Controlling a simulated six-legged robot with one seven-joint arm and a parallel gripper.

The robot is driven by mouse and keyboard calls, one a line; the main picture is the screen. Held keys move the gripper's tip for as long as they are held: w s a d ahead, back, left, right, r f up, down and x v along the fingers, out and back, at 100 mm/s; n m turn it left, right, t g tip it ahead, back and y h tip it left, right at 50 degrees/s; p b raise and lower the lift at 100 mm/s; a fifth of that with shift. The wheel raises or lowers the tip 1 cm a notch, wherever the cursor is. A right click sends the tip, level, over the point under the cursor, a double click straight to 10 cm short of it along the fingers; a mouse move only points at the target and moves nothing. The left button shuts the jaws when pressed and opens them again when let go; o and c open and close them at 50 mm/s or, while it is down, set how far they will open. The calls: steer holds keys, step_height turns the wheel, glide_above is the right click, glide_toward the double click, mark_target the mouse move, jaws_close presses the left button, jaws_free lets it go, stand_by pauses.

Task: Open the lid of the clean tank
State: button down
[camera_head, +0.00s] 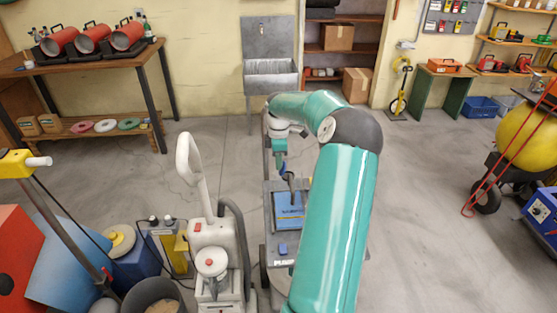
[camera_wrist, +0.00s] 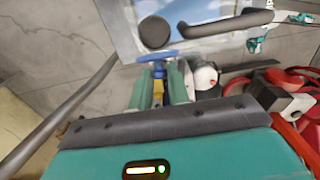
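A grey wheeled machine (camera_head: 281,247) with a blue lettered panel on top stands in the middle of the head view, partly hidden by my arm. It seems to be the one with the clean tank; I cannot make out which part is the lid. My gripper (camera_head: 281,163) is above its far end. In the wrist view my gripper (camera_wrist: 160,75) shows two teal fingers standing apart. A small blue and yellow part (camera_wrist: 158,88) shows between them; I cannot tell whether they touch it. Beyond the fingertips are a dark round knob (camera_wrist: 154,32) and a dark bar handle (camera_wrist: 226,24).
A white upright machine (camera_head: 212,255) stands close to the left, with a bucket (camera_head: 152,297) beside it. A wooden workbench (camera_head: 82,63) is at the back left. A yellow drum (camera_head: 526,142) on a cart is at the right. The floor right of my arm is clear.

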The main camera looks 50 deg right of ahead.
steer(key=shift+w+a+f+g+h, duration=0.1)
steer(key=shift+w+a+g+h, duration=0.4)
steer(key=shift+g+h, duration=0.15)
steer(key=shift+w+a+f+g+h, duration=0.15)
steer(key=shift+w+a+g+h, duration=0.15)
steer(key=shift+g+h, duration=0.25)
steer(key=shift+w+a+f+g+h, duration=0.15)
steer(key=shift+w+g+h, duration=0.2)
steer(key=shift+g, duration=0.25)
steer(key=shift+s, duration=0.1)
steer(key=c, duration=1.3)
jaws_free()
steer(key=shift+r, duration=0.1)
steer(key=v, duration=1.3)
steer(key=shift+a+r, duration=0.15)
steer(key=shift+r, duration=0.1)
